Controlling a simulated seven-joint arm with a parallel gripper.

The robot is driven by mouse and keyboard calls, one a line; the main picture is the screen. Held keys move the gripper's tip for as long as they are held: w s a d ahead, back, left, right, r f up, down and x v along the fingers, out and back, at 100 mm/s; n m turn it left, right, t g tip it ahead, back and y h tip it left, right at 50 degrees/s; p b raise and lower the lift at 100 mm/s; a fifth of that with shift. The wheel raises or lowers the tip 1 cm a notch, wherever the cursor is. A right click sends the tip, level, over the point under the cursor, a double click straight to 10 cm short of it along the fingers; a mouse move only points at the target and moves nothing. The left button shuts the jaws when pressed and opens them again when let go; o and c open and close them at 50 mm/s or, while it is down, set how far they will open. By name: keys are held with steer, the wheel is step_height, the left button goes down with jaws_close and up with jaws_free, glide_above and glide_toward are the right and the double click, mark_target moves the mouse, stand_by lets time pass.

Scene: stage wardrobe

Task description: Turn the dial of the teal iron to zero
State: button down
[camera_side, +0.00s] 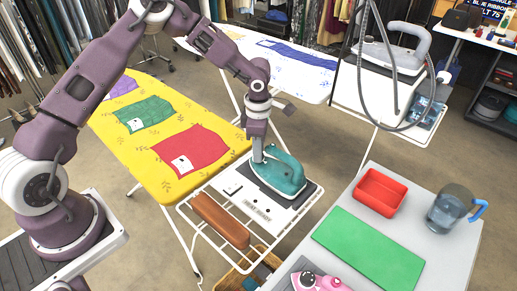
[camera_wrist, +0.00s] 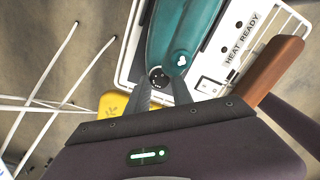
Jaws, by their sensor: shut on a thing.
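The teal iron (camera_side: 283,173) rests on the white iron stand marked "HEAT READY" (camera_side: 257,208) at the end of the yellow ironing board. The iron also shows in the wrist view (camera_wrist: 181,28). Its dial (camera_wrist: 159,75) is a dark round knob with pale marks, near the iron's end towards me. My gripper (camera_wrist: 160,84) reaches down over that end, with one finger on each side of the dial, shut on it. The dial's lower part is hidden between the fingers, and I cannot read its setting. In the side view my gripper (camera_side: 258,158) hides the dial.
A brown wooden bar (camera_side: 221,220) lies beside the iron on the stand. A grey table holds a red tray (camera_side: 380,192), a green mat (camera_side: 369,245), a jug (camera_side: 450,208) and a pink iron (camera_side: 318,283). A grey iron (camera_side: 394,51) with a hose stands behind.

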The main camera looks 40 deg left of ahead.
steer(key=c, duration=1.1)
jaws_free()
step_height(320, 180, up, 7)
steer(key=shift+r, duration=0.1)
